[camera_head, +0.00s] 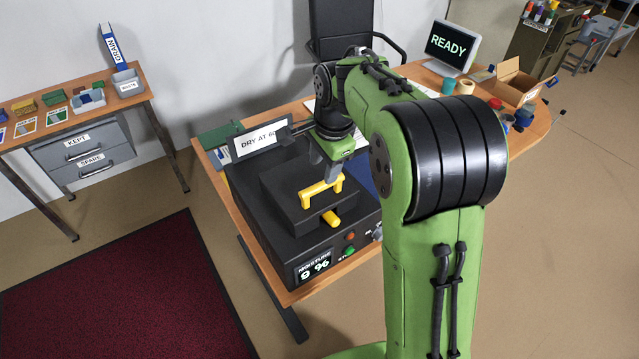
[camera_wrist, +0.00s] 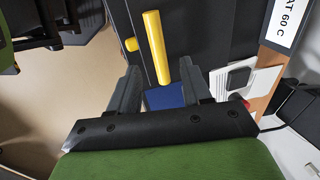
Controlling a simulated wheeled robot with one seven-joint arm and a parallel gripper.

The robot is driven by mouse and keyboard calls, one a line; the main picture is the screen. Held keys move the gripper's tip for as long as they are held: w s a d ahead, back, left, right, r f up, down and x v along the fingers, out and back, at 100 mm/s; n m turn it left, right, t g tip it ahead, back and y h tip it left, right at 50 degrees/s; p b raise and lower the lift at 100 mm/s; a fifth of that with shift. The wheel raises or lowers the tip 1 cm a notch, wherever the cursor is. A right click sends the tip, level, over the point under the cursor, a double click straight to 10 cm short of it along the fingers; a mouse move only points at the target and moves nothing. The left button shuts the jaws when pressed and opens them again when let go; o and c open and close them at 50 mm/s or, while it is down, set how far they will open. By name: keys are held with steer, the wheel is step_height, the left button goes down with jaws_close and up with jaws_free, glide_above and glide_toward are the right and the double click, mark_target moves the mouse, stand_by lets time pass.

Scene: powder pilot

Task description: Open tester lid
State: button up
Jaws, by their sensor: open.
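The tester (camera_head: 300,245) is a black box on the wooden table, with a small screen reading "MOISTURE 9 %". Its raised lid block (camera_head: 283,200) lies flat and looks closed. A yellow bar handle (camera_head: 321,191) stands on the lid, and a yellow knob (camera_head: 331,218) sticks out in front. My gripper (camera_head: 334,160) is just above the handle's far end. In the wrist view my gripper (camera_wrist: 160,68) is open and empty, with the yellow handle (camera_wrist: 155,45) running between and beyond the fingertips. The yellow knob (camera_wrist: 131,44) is beside it. I cannot tell whether a finger touches the handle.
A "DRY AT 60" sign (camera_head: 262,139) stands behind the tester. A blue flat thing (camera_head: 361,170) lies right of it, partly hidden by my arm. A monitor (camera_head: 452,46) reading "READY" and a cardboard box (camera_head: 515,83) are at the table's right. My arm hides the table's middle.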

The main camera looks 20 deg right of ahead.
mark_target(321, 184)
steer(key=f, duration=0.4)
steer(key=w+f+b, duration=0.1)
steer(key=f, duration=0.1)
steer(key=shift+a+f, duration=0.1)
steer(key=shift+a, duration=0.05)
jaws_close()
